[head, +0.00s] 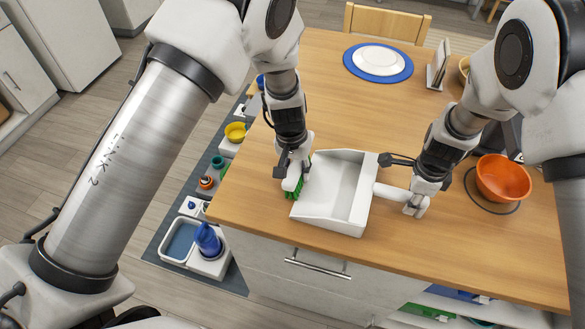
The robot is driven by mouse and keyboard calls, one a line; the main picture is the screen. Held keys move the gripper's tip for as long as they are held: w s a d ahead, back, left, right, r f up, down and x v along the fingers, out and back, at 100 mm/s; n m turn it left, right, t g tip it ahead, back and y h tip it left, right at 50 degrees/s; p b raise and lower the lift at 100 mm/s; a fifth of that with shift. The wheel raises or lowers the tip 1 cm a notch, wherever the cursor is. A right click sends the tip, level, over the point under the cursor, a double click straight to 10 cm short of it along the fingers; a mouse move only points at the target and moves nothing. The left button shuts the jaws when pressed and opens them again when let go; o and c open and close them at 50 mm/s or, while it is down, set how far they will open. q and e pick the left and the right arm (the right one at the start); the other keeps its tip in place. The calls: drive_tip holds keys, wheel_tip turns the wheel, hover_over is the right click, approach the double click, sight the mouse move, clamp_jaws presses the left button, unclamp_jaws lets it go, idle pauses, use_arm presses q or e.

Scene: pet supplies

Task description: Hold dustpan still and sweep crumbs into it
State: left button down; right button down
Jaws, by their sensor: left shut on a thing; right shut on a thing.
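The white dustpan (329,200) lies on the wooden table (330,97) near its front edge, its handle pointing right. My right gripper (416,197) is shut on the dustpan's handle at the pan's right. My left gripper (291,172) is shut on a brush with green bristles (294,189), held at the dustpan's left edge. The gripper hides most of the brush. I cannot tell whether the bristles touch the pan or the table. No crumbs can be made out; the arm, brush and pan walls may hide some.
An orange bowl (503,179) stands right of my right gripper. A white plate (378,58) on a blue mat (351,73) lies at the back. The table's left edge is close to the brush; a dark floor mat with bowls (235,132) lies beyond. The table's middle is clear.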

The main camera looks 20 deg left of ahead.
use_arm(q)
drive_tip(key=shift+d+r, duration=0.2)
drive_tip(key=shift+d, duration=2)
drive_tip(key=shift+a+r, duration=0.5)
drive_tip(key=shift+r, duration=0.3)
drive_tip(key=shift+a+r, duration=0.55)
drive_tip(key=shift+r, duration=0.3)
drive_tip(key=shift+a+r, duration=0.5)
drive_tip(key=shift+r, duration=0.3)
drive_tip(key=a+r, duration=0.3)
drive_tip(key=a, duration=0.9)
drive_tip(key=shift+w, duration=0.2)
use_arm(e)
drive_tip(key=c, duration=0.8)
unclamp_jaws()
